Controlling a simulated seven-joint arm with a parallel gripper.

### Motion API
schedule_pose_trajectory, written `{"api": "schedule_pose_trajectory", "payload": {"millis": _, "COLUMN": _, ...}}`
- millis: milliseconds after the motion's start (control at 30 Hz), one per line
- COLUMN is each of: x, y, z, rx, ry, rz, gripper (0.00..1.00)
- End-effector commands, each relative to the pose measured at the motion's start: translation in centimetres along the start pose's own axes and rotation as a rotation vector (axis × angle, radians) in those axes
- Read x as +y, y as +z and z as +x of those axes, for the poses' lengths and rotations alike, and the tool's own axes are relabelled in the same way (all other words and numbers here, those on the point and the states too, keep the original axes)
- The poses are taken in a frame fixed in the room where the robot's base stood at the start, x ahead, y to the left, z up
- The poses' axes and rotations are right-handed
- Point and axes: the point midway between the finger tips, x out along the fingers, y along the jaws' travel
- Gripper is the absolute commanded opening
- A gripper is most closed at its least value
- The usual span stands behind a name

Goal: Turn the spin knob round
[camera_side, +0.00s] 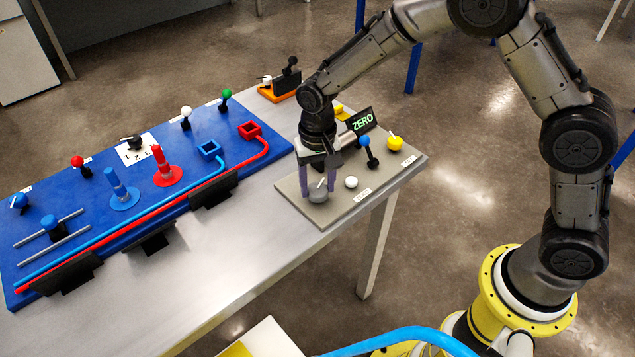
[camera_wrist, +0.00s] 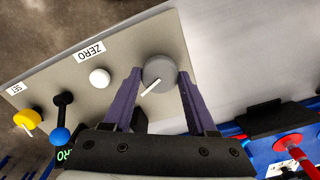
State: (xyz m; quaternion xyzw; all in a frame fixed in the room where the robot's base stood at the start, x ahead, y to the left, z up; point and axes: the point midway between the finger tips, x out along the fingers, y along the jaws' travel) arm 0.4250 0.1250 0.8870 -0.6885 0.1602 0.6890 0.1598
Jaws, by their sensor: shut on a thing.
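The spin knob, a round grey knob (camera_side: 318,196) with a white pointer line, sits at the near left corner of the beige panel (camera_side: 345,208). It also shows in the wrist view (camera_wrist: 160,68), its pointer slanting down and left. My gripper (camera_side: 317,186) points down over it. Its two purple fingers stand on either side of the knob and are shut on it; the gripper also shows in the wrist view (camera_wrist: 158,80). No label for this knob is readable.
Beside the knob are a white button (camera_side: 351,182), a blue-topped lever (camera_side: 366,146), a yellow knob (camera_side: 395,143) and a display (camera_side: 362,121) reading ZERO. A blue board (camera_side: 90,225) with levers, pegs and rails lies to the left. Bare metal table (camera_side: 215,270) is in front.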

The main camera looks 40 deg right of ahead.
Motion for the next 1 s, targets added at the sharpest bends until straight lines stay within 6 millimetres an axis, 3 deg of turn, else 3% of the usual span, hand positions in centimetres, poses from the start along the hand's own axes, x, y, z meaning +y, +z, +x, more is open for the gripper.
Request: {"api": "schedule_pose_trajectory", "payload": {"millis": 1000, "x": -0.06, "y": -0.11, "z": -0.21, "rx": 0.004, "ry": -0.001, "rz": -0.966, "gripper": 0.02}}
